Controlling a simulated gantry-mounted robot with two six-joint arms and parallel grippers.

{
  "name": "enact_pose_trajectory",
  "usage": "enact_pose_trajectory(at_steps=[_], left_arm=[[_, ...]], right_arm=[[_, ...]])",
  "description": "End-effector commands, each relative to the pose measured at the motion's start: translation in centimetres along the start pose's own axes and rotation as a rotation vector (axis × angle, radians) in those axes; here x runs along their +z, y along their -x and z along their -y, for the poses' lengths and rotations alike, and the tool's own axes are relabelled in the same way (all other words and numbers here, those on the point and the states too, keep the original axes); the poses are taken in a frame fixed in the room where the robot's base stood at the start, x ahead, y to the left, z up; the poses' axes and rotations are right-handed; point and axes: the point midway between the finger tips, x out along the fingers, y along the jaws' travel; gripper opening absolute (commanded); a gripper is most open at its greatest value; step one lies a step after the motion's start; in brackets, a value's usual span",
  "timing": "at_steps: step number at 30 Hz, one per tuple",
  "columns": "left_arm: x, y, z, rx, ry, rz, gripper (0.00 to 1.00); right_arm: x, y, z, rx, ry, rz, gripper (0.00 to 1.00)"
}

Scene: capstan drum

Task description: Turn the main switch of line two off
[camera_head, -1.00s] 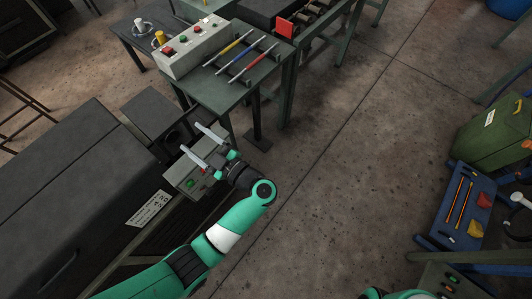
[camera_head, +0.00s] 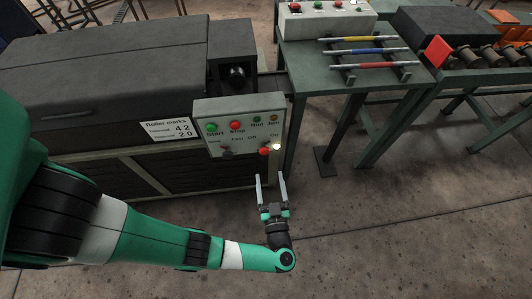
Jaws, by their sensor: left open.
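A grey control panel (camera_head: 239,115) stands at the front of a dark machine. It has a green Start button (camera_head: 212,127), a red Stop button (camera_head: 236,125), small Run and Jam lamps, a dark Slow/Fast knob (camera_head: 226,152) and a red Off/On switch (camera_head: 264,151) at lower right. A pale bright spot shows beside the red switch; its exact position is too small to tell. No line number is readable on the panel. My left gripper (camera_head: 270,177) is open and empty, fingers pointing up toward the panel, just below the red switch and apparently apart from it. My right gripper is out of view.
A green table (camera_head: 345,80) to the right holds yellow, blue and red rods and another button box (camera_head: 325,22). A roller conveyor (camera_head: 490,58) with a red plate (camera_head: 437,50) lies further right. A sign (camera_head: 166,130) reads "Roller marks". Floor at lower right is clear.

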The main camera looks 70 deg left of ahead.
Motion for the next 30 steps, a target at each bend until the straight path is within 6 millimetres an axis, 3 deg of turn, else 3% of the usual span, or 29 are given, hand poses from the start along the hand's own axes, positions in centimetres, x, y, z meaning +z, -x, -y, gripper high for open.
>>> enact_pose_trajectory(at_steps=[15,20,27,30], left_arm=[[0.2,-9.9,0.1,-0.005,0.002,-0.001,0.75],[0.0,-11.1,0.1,-0.002,0.001,-0.001,0.75],[-0.1,-11.2,0.0,-0.001,0.000,-0.001,0.75],[-0.1,-11.2,0.0,-0.001,0.000,-0.001,0.57]], right_arm=[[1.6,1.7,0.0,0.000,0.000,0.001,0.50],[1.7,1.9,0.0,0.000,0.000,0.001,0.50],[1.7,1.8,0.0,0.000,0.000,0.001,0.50],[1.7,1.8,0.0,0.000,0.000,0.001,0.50]])
